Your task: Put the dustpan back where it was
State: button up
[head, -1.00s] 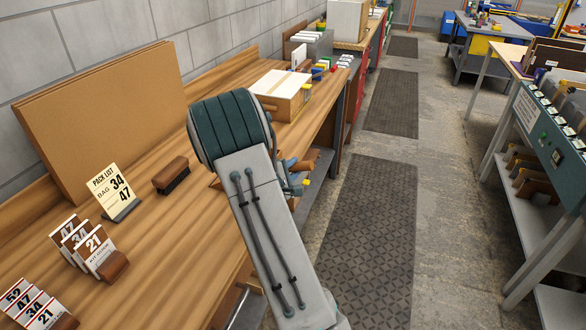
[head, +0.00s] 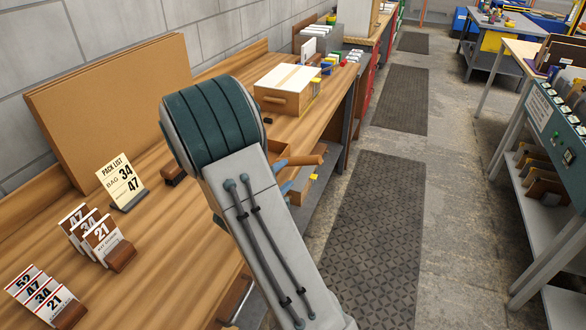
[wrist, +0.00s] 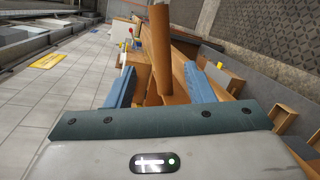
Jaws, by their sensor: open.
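My gripper (wrist: 158,88) is open, with its two blue fingers apart. Between and beyond them in the wrist view is a brown wooden bar (wrist: 160,45), like a handle; I cannot tell whether the fingers touch it. In the head view my arm hides most of the gripper; one blue finger (head: 290,186) shows past the bench's front edge. A brown bar (head: 306,160) sticks out beside it. No dustpan pan can be made out clearly, so I cannot tell whether this bar belongs to it.
The wooden bench (head: 165,255) runs along the wall. It bears number cards (head: 100,240), a pack-list sign (head: 122,182), a brush (head: 172,174) partly behind my arm and a lidded box (head: 287,90). The aisle mat (head: 375,230) is clear. A grey rack (head: 550,160) stands right.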

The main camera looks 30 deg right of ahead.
jog(key=s+a+r+m+t+y, duration=0.1)
jog(key=a+r+m+y, duration=0.15)
jog(key=a+y, duration=0.5)
jog(key=s+a+r+m+t+y, duration=0.1)
jog(key=a+r+m+y, duration=0.15)
jog(key=a+y, duration=0.5)
jog(key=s+a+r+m+g, duration=0.1)
jog(key=s+m+g, duration=0.1)
jog(key=s, duration=0.9)
jog(key=s+a+r+m+g, duration=0.1)
jog(key=s+r+m+g, duration=0.1)
jog(key=s, duration=0.8)
jog(key=m+g, duration=0.1)
jog(key=g, duration=0.1)
jog(key=shift+s+r+g+h, duration=0.2)
jog(key=shift+s+g+h, duration=0.2)
